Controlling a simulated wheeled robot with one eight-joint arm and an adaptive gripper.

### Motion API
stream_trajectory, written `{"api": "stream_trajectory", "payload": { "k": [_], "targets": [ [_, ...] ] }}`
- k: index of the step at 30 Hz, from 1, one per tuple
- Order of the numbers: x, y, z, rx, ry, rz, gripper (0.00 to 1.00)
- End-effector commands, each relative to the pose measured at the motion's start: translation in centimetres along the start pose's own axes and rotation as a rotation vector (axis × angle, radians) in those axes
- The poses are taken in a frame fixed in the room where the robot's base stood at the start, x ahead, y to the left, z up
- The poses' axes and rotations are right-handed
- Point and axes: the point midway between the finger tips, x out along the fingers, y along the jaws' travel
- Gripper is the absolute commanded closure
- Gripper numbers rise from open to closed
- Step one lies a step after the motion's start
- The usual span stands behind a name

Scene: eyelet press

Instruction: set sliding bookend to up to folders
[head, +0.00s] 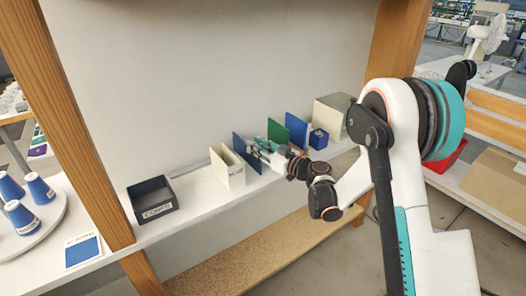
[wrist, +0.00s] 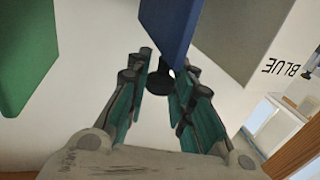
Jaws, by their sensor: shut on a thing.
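A dark blue upright panel (head: 238,145), which looks like the sliding bookend, stands on the white shelf just right of a cream file holder (head: 230,168). The panel also shows at the top of the wrist view (wrist: 168,22), with a dark knob (wrist: 160,82) at its lower end. My gripper (head: 258,150) is shut on this knob, its teal-lined fingers on both sides. A green panel (head: 278,130) and another blue panel (head: 296,127) stand apart to the right; I cannot tell which are folders. The holder reads "BLUE" in the wrist view (wrist: 245,35).
A dark open tray (head: 152,202) stands left on the shelf. A small blue box (head: 319,139) and a pale grey-green box (head: 332,112) stand at the right. Wooden posts (head: 75,130) bound the bay. The shelf between tray and holder is clear.

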Motion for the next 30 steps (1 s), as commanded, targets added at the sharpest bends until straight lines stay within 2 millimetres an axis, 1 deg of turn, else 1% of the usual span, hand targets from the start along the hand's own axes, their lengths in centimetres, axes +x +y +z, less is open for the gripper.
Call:
{"api": "stream_trajectory", "payload": {
  "k": [1,3,8,17,18,20,30],
  "targets": [
    [0.8,-0.4,0.1,-0.001,-0.001,-0.004,1.0],
    [1.3,-1.2,0.1,-0.001,-0.001,-0.004,1.0],
    [1.7,-2.9,0.0,-0.001,0.0,-0.003,1.0],
    [1.7,-3.1,0.0,-0.001,0.0,-0.001,1.0],
    [1.7,-3.0,0.0,-0.001,0.0,-0.001,0.72],
    [1.7,-3.0,0.0,-0.001,0.0,-0.001,0.58],
    [1.6,-3.0,0.0,-0.001,0.0,-0.001,0.57]
  ]
}}
